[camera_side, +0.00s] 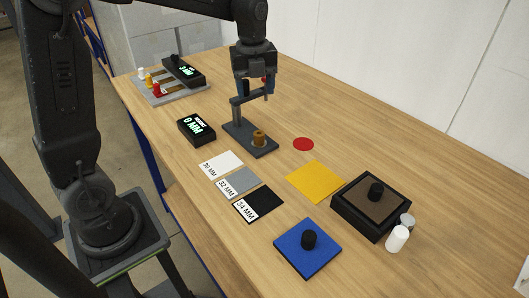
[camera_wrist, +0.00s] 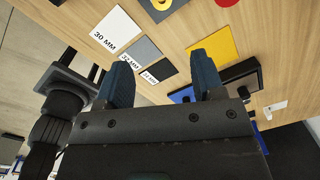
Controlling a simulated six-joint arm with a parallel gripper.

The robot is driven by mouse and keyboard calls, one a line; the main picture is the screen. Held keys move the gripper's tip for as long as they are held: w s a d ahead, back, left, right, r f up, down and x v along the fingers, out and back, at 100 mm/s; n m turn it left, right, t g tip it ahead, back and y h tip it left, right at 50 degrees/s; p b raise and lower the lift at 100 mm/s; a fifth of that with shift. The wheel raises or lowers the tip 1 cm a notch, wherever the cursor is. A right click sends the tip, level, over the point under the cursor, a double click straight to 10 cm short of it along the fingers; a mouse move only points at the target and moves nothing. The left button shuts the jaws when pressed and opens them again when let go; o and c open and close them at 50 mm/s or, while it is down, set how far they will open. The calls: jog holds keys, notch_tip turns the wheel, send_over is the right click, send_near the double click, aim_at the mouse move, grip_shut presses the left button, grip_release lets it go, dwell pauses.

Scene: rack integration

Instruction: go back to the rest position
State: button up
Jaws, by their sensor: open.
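My gripper (camera_side: 257,89) hangs fingers-down over the back part of the table, above and close to the dark measuring stand (camera_side: 232,128). Its blue fingers stand apart, and in the wrist view my gripper (camera_wrist: 163,82) shows nothing held between them. A brass-coloured cylinder (camera_side: 259,137) sits upright on the base of the stand, below my gripper and apart from it. In the side view the stand's upright partly overlaps the gripper, so the exact gap between them is hard to judge.
A black readout (camera_side: 197,130) showing 0 MM, several size cards (camera_side: 238,182), a red disc (camera_side: 303,144), a yellow square (camera_side: 315,182), a blue pad (camera_side: 300,262) and a black box (camera_side: 345,213) lie around.

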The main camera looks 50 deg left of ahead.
jog(key=s+d+r+n+t, duration=0.1)
jog(key=s+d+n, duration=0.3)
jog(key=s+n, duration=0.6)
jog(key=s+d+r+n+t, duration=0.1)
jog(key=s+d+n+t, duration=0.2)
jog(key=s+n, duration=0.7)
jog(key=shift+d+r+n+t, duration=0.2)
jog(key=shift+d+n+t, duration=0.25)
jog(key=shift+n, duration=1.15)
jog(key=shift+w+a, duration=0.1)
jog(key=shift+c, duration=0.2)
